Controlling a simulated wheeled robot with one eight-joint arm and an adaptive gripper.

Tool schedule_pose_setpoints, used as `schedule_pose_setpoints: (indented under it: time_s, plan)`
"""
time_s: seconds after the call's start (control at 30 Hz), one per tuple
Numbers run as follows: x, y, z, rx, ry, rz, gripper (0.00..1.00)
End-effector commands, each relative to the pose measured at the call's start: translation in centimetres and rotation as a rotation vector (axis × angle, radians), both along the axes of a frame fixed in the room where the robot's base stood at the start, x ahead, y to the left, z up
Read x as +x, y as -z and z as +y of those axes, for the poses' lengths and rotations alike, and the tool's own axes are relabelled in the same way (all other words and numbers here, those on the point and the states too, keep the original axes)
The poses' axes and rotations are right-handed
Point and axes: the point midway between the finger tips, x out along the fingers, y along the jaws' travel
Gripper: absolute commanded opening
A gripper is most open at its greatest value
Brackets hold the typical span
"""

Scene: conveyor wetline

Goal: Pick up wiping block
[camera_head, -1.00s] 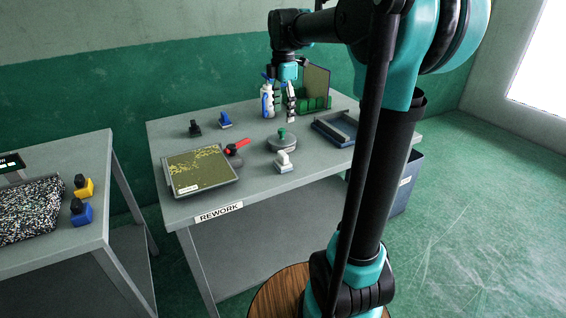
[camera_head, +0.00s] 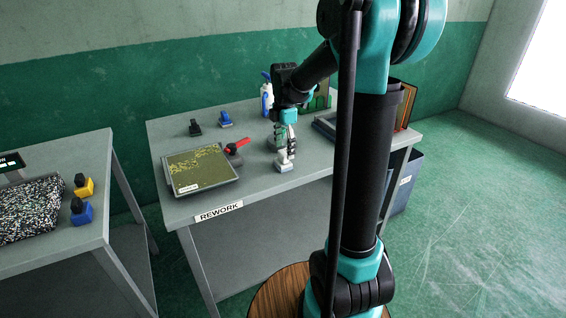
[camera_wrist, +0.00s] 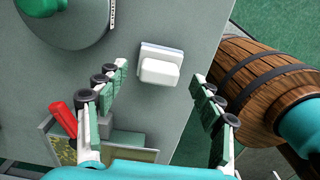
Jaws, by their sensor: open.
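The wiping block (camera_head: 284,166), a small white block with a raised grip on a pale grey-blue base, stands on the grey rework table (camera_head: 262,192) near its front edge. My gripper (camera_head: 286,150) is over it, fingers pointing down, and hides part of its top. In the wrist view the wiping block (camera_wrist: 160,67) lies between and just beyond the fingertips. My gripper (camera_wrist: 161,74) is open, with a clear gap on each side of the block and nothing held.
A red-handled tool (camera_head: 237,146) and a framed panel (camera_head: 202,168) lie to the left. A black block (camera_head: 195,128), blue block (camera_head: 225,120) and spray bottle (camera_head: 266,99) stand behind. A tray (camera_head: 325,126) is right.

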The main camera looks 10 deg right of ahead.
Motion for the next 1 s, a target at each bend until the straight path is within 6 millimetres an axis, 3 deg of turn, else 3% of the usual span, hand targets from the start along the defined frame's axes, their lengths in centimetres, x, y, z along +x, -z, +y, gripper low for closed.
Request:
schedule_pose_setpoints:
  time_s: [0.2, 0.5, 0.9, 1.0]
  plan:
    - [0.1, 2.7, -0.1, 0.0, 0.0, 0.0, 0.67]
    - [0.0, 3.0, -0.1, 0.0, 0.0, 0.0, 0.67]
    - [0.0, 3.0, -0.1, 0.0, 0.0, 0.0, 0.18]
    - [0.0, 3.0, -0.1, 0.0, 0.0, 0.0, 0.11]
